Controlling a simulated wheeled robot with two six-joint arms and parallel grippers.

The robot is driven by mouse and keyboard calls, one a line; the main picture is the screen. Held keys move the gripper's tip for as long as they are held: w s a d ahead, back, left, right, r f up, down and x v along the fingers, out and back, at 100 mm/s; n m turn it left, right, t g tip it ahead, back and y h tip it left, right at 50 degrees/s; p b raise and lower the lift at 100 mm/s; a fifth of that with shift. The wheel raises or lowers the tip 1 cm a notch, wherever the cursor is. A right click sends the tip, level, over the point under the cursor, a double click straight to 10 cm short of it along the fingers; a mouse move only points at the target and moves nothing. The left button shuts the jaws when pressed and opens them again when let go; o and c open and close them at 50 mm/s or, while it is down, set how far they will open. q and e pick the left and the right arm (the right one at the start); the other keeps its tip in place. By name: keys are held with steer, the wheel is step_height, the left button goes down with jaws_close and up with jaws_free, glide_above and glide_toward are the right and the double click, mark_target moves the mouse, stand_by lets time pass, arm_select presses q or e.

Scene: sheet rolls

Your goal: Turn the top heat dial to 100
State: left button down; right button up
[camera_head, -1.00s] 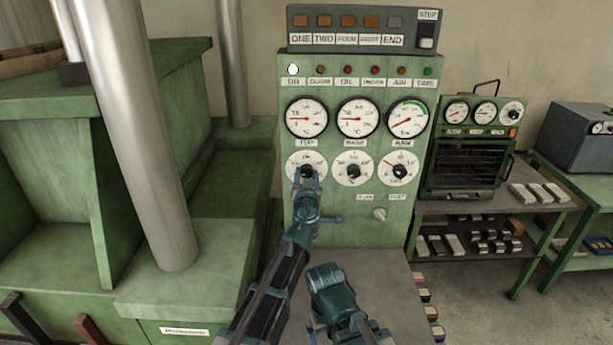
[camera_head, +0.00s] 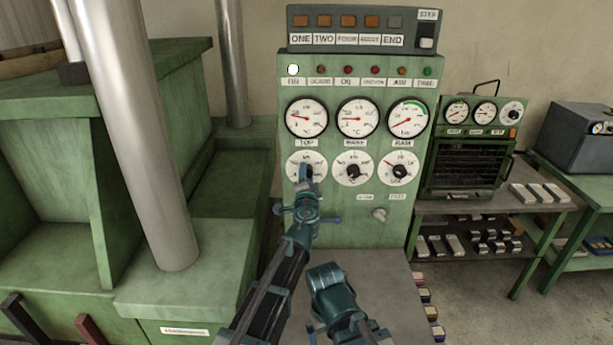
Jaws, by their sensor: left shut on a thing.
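The top heat dial (camera_head: 294,161) is a round white scale with a dark knob, under the TOP label at the left of the green control panel. My left gripper (camera_head: 307,174) is shut on its knob, coming from below. The gripper covers the knob and the lower middle of the scale, so the exact setting cannot be read. Above it, the TOP gauge (camera_head: 306,118) has a red needle pointing left and slightly up. A teal part of my right arm (camera_head: 333,290) shows at the bottom middle; its fingers are not visible.
The BASE dial (camera_head: 353,169) and RAM dial (camera_head: 399,168) sit close to the right on the same panel. A small pale knob (camera_head: 380,214) sticks out lower right. The ON lamp (camera_head: 293,70) is lit white. A steel column (camera_head: 135,140) stands at left.

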arm_select(q)
steer(key=shift+s+m, duration=0.1)
steer(key=shift+m, duration=4.2)
steer(key=shift+c, duration=1.4)
jaws_free()
